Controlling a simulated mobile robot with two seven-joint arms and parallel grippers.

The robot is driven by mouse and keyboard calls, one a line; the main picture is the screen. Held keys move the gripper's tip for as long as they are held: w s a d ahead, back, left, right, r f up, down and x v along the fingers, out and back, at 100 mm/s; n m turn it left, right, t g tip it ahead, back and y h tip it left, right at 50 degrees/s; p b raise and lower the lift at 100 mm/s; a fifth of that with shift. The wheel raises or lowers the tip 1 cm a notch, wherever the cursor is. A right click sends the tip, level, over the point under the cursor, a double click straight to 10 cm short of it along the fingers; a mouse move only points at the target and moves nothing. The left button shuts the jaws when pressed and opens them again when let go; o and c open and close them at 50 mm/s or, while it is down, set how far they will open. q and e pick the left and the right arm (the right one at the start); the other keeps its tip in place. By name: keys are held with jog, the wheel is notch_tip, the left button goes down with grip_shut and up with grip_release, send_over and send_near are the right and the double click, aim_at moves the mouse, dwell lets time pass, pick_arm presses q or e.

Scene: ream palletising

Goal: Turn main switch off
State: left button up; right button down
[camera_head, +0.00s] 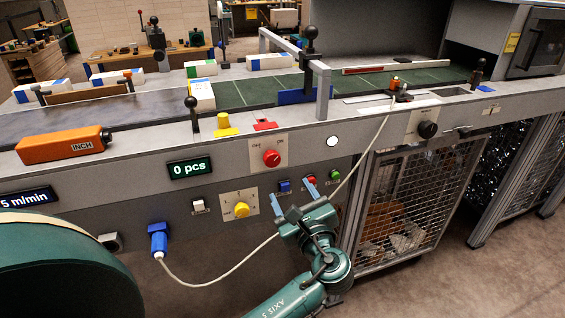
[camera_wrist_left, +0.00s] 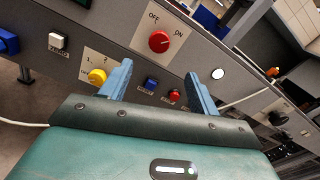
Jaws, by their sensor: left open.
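The main switch (camera_head: 272,158) is a red rotary knob on a pale plate marked OFF and ON, on the machine's front panel. In the left wrist view the knob (camera_wrist_left: 159,41) shows at upper middle, and its handle appears turned towards the ON side. My left gripper (camera_head: 294,192) is open and empty, below and slightly right of the knob. In the left wrist view its blue fingers (camera_wrist_left: 160,72) are spread apart below the knob, not around it. My right gripper is in neither view.
Near the fingers are a blue button (camera_head: 285,186), a red button (camera_head: 310,181), a green button (camera_head: 334,175) and a yellow knob (camera_head: 241,210). A blue plug (camera_head: 158,239) has a hanging cable. A wire-mesh cage (camera_head: 400,205) stands at right.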

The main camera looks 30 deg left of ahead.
aim_at(274, 162)
pick_arm(q)
jog(key=p+x, duration=0.1)
jog(key=x, duration=1.1)
jog(key=shift+s+p, duration=0.1)
jog(key=shift+p, duration=0.25)
jog(key=shift+w+a, duration=0.35)
jog(key=shift+a, duration=0.05)
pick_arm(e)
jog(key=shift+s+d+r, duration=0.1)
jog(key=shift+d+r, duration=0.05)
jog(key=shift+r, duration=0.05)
pick_arm(q)
jog(key=shift+c, duration=0.5)
jog(key=shift+f, duration=0.1)
jog(key=c, duration=0.9)
jog(key=shift+o, duration=0.2)
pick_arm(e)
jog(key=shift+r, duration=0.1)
